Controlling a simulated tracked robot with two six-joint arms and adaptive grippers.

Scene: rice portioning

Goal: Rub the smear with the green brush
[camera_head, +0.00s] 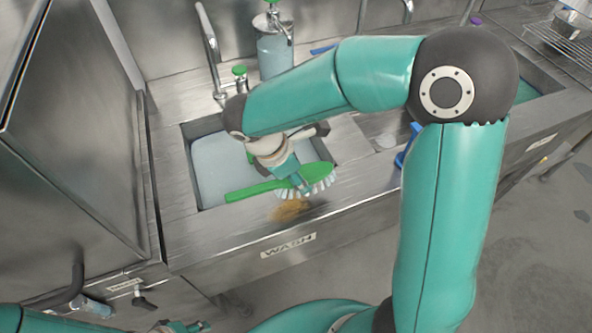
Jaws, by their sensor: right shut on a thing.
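The green brush (247,190) is in the right gripper (302,182), over the front edge of the wash sink. Its handle points left and its white bristles face down and toward the front. The gripper is shut on the brush near its head. The smear (290,210) is a yellow-brown patch on the steel front ledge, just below and left of the bristles. I cannot tell whether the bristles touch the ledge. My left gripper (182,327) shows only in part at the bottom edge, and its jaws are unclear.
The wash sink (188,160) holds pale water behind the smear. A faucet (212,55), a soap bottle (274,52) and a green-capped item (240,72) stand behind it. A steel cabinet (70,130) rises at left. The front ledge around the smear is clear.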

